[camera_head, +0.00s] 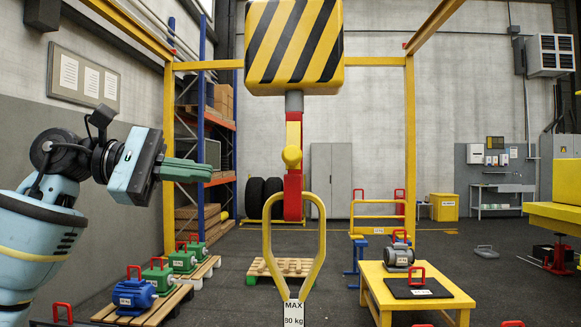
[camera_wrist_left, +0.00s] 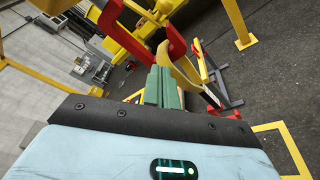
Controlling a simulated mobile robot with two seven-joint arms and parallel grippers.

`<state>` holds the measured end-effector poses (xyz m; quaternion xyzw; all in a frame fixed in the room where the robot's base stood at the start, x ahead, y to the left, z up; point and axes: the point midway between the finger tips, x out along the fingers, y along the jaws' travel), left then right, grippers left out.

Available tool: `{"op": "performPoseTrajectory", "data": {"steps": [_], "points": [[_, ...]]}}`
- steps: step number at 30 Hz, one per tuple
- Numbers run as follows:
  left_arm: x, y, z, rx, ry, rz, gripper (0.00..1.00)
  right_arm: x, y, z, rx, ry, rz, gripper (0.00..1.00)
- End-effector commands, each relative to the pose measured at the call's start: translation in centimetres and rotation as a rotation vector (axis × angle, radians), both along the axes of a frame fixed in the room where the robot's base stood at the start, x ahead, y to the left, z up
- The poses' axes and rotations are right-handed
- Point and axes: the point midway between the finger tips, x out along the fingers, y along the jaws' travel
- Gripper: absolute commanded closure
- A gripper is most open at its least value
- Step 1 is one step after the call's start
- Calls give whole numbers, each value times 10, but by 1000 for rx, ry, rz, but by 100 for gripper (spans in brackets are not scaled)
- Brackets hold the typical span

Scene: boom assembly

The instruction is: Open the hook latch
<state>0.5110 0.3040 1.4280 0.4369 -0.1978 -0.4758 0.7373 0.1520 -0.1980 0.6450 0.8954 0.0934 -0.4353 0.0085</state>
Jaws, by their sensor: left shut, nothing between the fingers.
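The crane hook (camera_head: 293,205) is red and hangs below a yellow-and-black striped block (camera_head: 295,45). A yellow piece with a rounded knob (camera_head: 291,156), which looks like the latch, sits at the middle of the hook. A yellow loop (camera_head: 318,240) hangs at the hook's lower end. My left gripper (camera_head: 208,172) is left of the hook, apart from it in the head view, its green fingers shut and empty, pointing right. In the left wrist view the fingers (camera_wrist_left: 163,86) appear near the red hook (camera_wrist_left: 174,38); contact cannot be told. My right gripper is not in view.
A label reading MAX 80 kg (camera_head: 294,313) is below the loop. A yellow frame (camera_head: 410,150) stands behind. Blue and green motors (camera_head: 134,295) sit on pallets at left. A yellow table (camera_head: 420,300) with a motor and black plate is at right. Space around the hook looks clear.

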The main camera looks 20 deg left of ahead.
Motion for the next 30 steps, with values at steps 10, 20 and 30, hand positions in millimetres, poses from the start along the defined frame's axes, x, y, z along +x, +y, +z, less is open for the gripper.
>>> {"op": "performPoseTrajectory", "data": {"steps": [10, 20, 30], "points": [[-7, 10, 11, 50, -46, 28, 100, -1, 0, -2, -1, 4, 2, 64], [-3, 3, 10, 48, -45, 25, 100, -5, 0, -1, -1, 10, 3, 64], [24, -46, 4, 47, -46, 23, 100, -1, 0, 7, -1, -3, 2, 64]]}}
